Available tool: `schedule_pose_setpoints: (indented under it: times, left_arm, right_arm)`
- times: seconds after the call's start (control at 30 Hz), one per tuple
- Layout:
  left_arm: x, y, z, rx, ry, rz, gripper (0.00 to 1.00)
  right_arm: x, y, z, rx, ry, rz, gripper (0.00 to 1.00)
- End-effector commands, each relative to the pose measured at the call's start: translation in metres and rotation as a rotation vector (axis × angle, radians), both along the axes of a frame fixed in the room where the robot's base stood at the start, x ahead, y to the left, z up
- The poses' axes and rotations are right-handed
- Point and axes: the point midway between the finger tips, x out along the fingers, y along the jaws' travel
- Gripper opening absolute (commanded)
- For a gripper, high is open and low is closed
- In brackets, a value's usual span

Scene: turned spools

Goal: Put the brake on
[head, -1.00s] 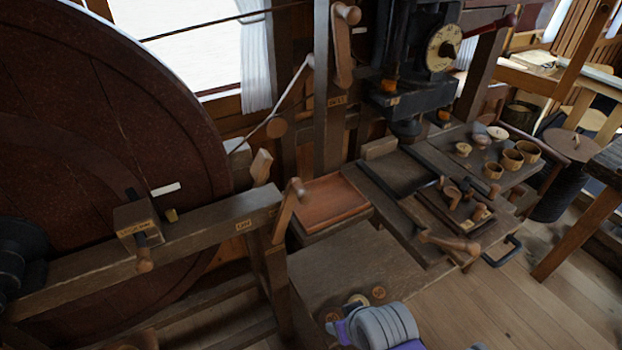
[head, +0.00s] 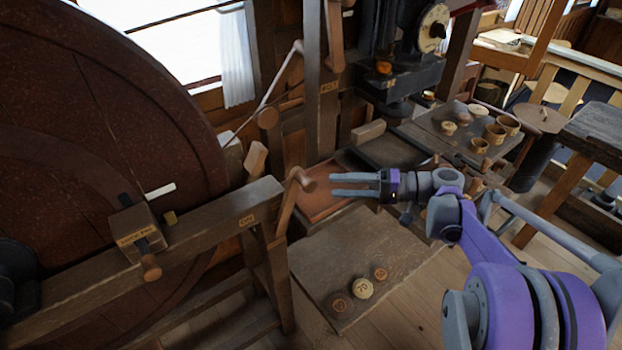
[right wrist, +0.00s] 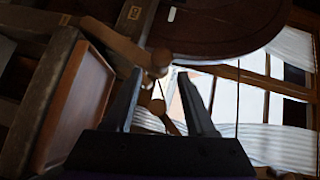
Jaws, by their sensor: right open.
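A wooden lever with a round knob (head: 307,184) stands at the right end of the wheel frame's beam (head: 225,222), which bears a small label I cannot read surely. I cannot tell for certain which part is the brake. My right gripper (head: 332,184) is open and empty, its fingers pointing left, just right of this knob. In the right wrist view, a round wooden knob (right wrist: 160,57) shows beyond and between the fingertips (right wrist: 160,84), apart from them as far as I can tell. My left gripper is not in view.
The big dark wheel (head: 90,110) fills the left. A low board (head: 350,245) carries three round wooden discs. A bench with several small cups (head: 495,133) stands at the back right.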

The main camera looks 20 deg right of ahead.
Motion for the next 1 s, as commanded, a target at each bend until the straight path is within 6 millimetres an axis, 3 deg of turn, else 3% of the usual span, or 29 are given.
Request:
schedule_pose_setpoints:
  times: [0.17, 0.6, 1.0]
  left_arm:
    - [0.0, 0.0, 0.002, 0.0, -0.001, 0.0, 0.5]
    - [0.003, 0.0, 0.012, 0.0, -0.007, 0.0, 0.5]
    - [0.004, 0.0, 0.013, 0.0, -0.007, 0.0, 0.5]
  right_arm:
    - [0.008, 0.017, -0.001, 0.005, -0.004, 0.004, 0.56]
    - [0.041, 0.086, -0.01, 0.003, -0.002, 0.003, 0.56]
    - [0.046, 0.096, -0.013, 0.003, -0.001, 0.0, 0.56]
